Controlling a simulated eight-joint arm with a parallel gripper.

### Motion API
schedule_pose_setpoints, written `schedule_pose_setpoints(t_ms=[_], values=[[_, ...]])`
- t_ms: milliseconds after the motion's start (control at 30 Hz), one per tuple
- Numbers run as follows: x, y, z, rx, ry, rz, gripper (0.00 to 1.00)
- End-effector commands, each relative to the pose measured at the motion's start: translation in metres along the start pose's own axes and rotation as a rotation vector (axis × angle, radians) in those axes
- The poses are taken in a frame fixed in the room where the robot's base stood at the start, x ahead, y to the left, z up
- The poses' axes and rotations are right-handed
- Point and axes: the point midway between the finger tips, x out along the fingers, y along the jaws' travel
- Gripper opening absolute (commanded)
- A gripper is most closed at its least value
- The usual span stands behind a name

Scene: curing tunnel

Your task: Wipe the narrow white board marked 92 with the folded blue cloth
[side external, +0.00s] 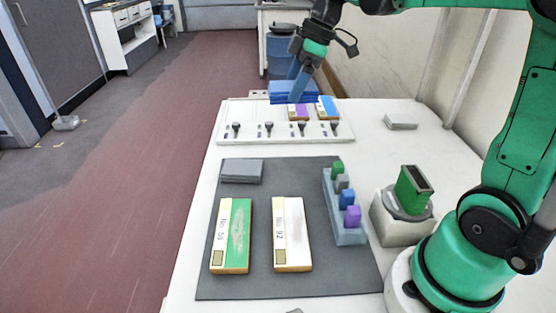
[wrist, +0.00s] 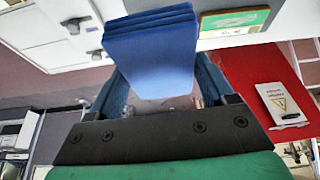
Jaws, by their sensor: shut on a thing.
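The narrow white board marked 92 (side external: 282,251) lies flat on the dark grey mat in the side external view, with a pale grey smear on its face. My gripper (side external: 297,92) is at the far end of the white table, well away from the board. It is shut on the folded blue cloth (side external: 283,87), a layered stack. In the wrist view the cloth (wrist: 150,55) sits between the two blue fingers of my gripper (wrist: 160,85). Whether the cloth touches the surface below it cannot be told.
A green-and-white board (side external: 238,240) lies left of board 92. A grey folded stack (side external: 242,171) is behind it. A rack of coloured blocks (side external: 346,232) stands to the right, beside a white device (side external: 400,222). A panel with several black knobs (side external: 285,137) lies beyond the mat.

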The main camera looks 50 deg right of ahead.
Motion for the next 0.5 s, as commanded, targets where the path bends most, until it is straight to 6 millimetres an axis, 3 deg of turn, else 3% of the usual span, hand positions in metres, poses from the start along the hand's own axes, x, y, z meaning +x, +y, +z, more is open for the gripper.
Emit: schedule_pose_setpoints(t_ms=[300, 500], values=[[0.067, -0.079, 0.018, -0.472, -0.005, -0.193, 0.33], [0.083, -0.108, 0.028, -0.627, 0.006, -0.258, 0.33]])
